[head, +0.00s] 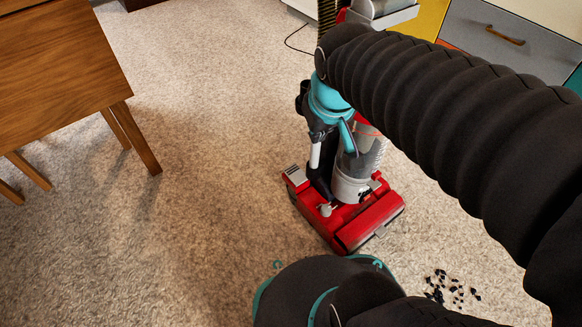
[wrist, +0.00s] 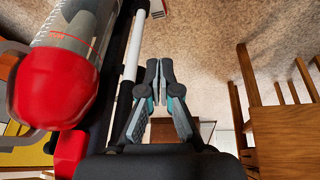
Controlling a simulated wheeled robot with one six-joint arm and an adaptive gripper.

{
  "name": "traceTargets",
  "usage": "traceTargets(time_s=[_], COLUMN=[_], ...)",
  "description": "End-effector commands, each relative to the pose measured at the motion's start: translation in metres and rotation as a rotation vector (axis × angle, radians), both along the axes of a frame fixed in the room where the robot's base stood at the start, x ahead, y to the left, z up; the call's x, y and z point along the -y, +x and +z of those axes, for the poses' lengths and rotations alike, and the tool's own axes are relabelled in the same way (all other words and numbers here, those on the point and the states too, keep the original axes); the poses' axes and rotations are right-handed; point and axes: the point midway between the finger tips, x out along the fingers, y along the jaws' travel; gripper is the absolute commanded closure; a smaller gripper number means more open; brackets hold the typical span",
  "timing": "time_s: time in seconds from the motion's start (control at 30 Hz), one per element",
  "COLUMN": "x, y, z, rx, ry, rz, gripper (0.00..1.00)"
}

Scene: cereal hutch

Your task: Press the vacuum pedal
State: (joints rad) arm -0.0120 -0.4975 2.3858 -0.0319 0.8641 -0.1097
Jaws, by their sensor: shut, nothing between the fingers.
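The red and grey upright vacuum (head: 368,212) stands on the carpet in the head view. A grey ridged patch, which looks like the pedal (head: 294,174), sits on the left rear corner of its red base. A small grey piece with red at the top edge of the wrist view (wrist: 187,11) appears to be the same pedal. My gripper (wrist: 160,68) is shut and empty beside the vacuum's white tube (wrist: 134,48). Its fingertips appear apart from the pedal. In the head view my gripper is hard to separate from the vacuum's dark parts.
A wooden table (head: 62,60) stands at the left, its legs also showing at the right of the wrist view (wrist: 278,130). Grey and yellow drawers (head: 500,40) stand at the back right. Dark crumbs (head: 450,288) lie right of the vacuum. Carpet between table and vacuum is clear.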

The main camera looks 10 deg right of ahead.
Motion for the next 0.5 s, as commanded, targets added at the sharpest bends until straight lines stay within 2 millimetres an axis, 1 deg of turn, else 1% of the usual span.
traceTargets(time_s=[0.03,0.17,0.27,0.37,0.5], x=[-0.001,-0.002,-0.004,-0.007,-0.01], y=[0.013,0.044,0.067,0.091,0.122], z=[-0.002,-0.01,-0.021,-0.033,-0.056], rx=[-0.026,-0.074,-0.113,-0.15,-0.206], ry=[-0.012,-0.046,-0.069,-0.092,-0.122], rz=[0.02,0.081,0.13,0.18,0.249], gripper=[1.0,1.0,1.0,1.0,1.0])
